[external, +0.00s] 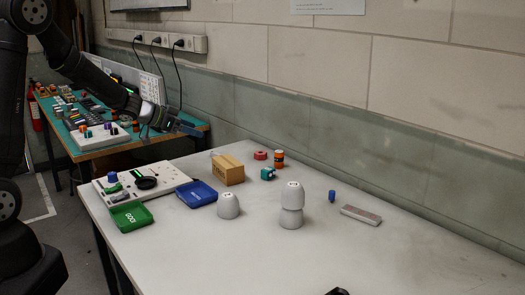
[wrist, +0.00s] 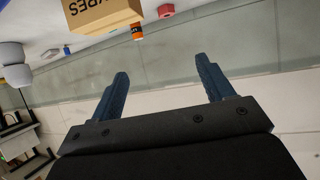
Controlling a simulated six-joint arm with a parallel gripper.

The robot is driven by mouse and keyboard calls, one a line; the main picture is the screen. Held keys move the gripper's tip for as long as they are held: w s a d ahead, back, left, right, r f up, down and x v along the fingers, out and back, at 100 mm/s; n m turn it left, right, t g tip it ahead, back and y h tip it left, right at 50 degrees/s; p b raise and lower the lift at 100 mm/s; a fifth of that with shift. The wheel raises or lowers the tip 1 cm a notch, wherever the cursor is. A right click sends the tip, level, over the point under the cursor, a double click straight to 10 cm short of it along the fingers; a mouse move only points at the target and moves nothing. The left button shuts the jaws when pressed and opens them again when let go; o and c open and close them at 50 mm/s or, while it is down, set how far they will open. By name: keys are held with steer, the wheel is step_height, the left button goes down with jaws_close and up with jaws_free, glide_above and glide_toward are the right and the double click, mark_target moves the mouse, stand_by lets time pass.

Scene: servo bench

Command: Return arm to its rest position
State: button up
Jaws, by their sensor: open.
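My arm (external: 95,75) reaches in from the left of the external view, raised above the benches. My gripper (external: 190,129) is held in the air over the far left side of the white table (external: 350,255), apart from everything on it. In the wrist view my gripper (wrist: 166,88) has its two blue fingers spread wide, with nothing between them. The wrist view looks out at a tilt, with the wall behind the fingers.
On the table stand a cardboard box (external: 228,170), green tray (external: 131,217), blue tray (external: 197,194), white board (external: 163,183), grey dome (external: 229,206), stacked grey pieces (external: 292,205), orange-black cylinder (external: 279,159), red ring (external: 260,155) and grey bar (external: 361,215). The front right is mostly clear.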

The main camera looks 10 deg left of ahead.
steer(key=w+a+f+n+t+y, duration=0.1)
steer(key=w+a, duration=0.1)
steer(key=a, duration=0.3)
steer(key=w+a+f+n+t+y, duration=0.1)
steer(key=w+a+n, duration=0.1)
steer(key=a, duration=0.4)
steer(key=shift+w+a, duration=0.3)
steer(key=shift+r, duration=0.1)
